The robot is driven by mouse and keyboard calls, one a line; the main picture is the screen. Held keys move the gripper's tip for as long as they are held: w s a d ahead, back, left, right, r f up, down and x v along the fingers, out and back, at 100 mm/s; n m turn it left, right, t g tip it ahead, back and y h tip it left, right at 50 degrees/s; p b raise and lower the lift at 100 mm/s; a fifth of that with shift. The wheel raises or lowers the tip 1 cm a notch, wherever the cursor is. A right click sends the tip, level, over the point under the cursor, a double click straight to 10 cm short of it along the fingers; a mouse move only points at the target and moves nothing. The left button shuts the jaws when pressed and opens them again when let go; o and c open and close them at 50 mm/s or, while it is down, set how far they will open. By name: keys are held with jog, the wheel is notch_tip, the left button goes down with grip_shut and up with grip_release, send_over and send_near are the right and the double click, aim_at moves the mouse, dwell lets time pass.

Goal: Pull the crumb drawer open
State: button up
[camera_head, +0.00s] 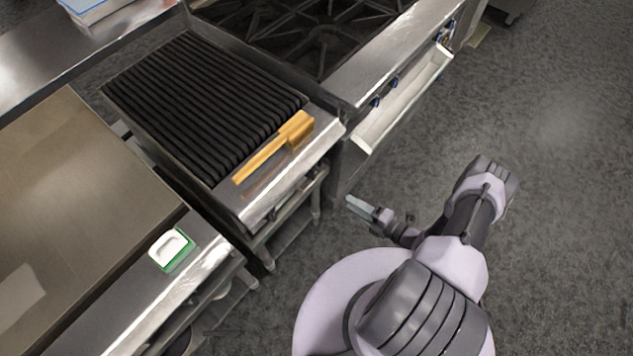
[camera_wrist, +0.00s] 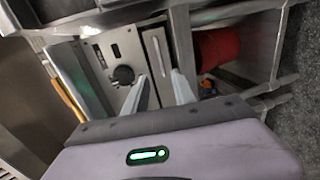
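My gripper (camera_head: 358,206) is in front of the stainless cooking line, over the floor, just right of the charbroiler corner in the head view. In the wrist view my gripper (camera_wrist: 163,88) has its two pale fingers apart with nothing between them. Beyond the fingers is a steel front panel (camera_wrist: 118,55) with a dark knob (camera_wrist: 123,75).
A charbroiler (camera_head: 200,105) carries a wooden-coloured brush or scraper (camera_head: 275,147). A range (camera_head: 400,55) with a long front ledge (camera_head: 405,100) stands behind it. A flat griddle (camera_head: 80,190) is at left, with a green-and-white item (camera_head: 171,250). A red container (camera_wrist: 217,50) sits on a shelf. Floor at right is clear.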

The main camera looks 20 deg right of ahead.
jog(key=b+x, duration=0.2)
jog(key=x, duration=1.3)
jog(key=shift+w+a+f+b, duration=0.1)
jog(key=shift+w+a+b, duration=0.2)
jog(key=shift+b, duration=0.05)
grip_shut()
dwell(0.3)
